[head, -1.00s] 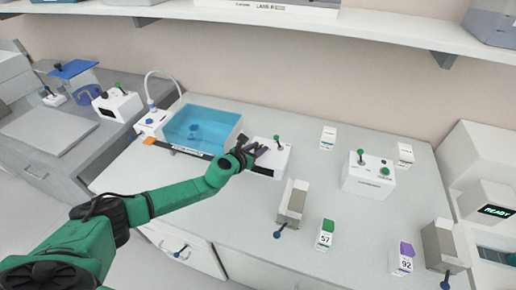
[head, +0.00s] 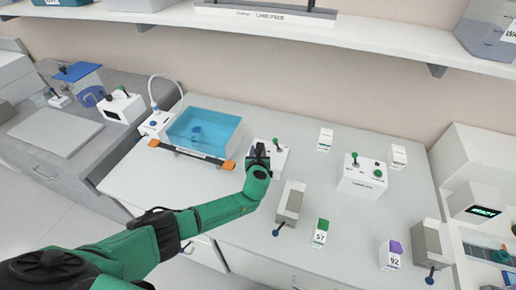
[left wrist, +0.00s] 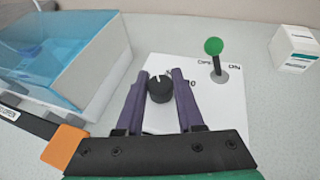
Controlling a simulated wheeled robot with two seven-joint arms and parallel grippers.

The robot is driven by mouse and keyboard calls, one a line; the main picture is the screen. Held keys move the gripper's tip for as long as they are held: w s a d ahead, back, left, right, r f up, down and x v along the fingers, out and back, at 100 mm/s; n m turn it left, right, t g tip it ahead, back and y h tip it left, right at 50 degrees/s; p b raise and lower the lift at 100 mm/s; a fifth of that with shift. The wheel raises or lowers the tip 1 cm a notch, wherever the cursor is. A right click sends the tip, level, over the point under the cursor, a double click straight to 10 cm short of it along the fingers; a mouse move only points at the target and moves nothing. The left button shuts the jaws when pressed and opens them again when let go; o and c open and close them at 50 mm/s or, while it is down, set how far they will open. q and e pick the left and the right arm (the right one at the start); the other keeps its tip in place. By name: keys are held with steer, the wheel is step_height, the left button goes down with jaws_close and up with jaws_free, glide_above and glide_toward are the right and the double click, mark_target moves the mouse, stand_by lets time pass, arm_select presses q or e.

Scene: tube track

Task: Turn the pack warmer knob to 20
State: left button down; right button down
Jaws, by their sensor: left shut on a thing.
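The white box (head: 281,158) with a green-topped lever (head: 275,142) stands right of the blue water bath. In the left wrist view it has a round black knob (left wrist: 160,92) and a lever (left wrist: 215,58) beside the words OFF and ON. My left gripper (head: 260,150) comes down over the box; its purple fingers (left wrist: 161,82) are shut on the knob from both sides. A white mark on the knob points up and slightly left. The dial print is partly hidden by the knob and fingers. My right gripper is not in view.
The blue water bath (head: 203,130) with orange-ended front bar sits close to the left. A grey block holder (head: 290,203) stands in front to the right. Another white control box (head: 362,180) and small labelled boxes are further right. The bench between them is clear.

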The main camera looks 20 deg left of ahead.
arm_select(q)
steer(key=shift+d+f+n+g+y+b, duration=0.1)
steer(key=shift+n+g+y+b, duration=0.45)
steer(key=shift+n+y, duration=0.85)
steer(key=shift+y, duration=0.1)
steer(key=c, duration=0.5)
jaws_free()
steer(key=shift+s, duration=0.1)
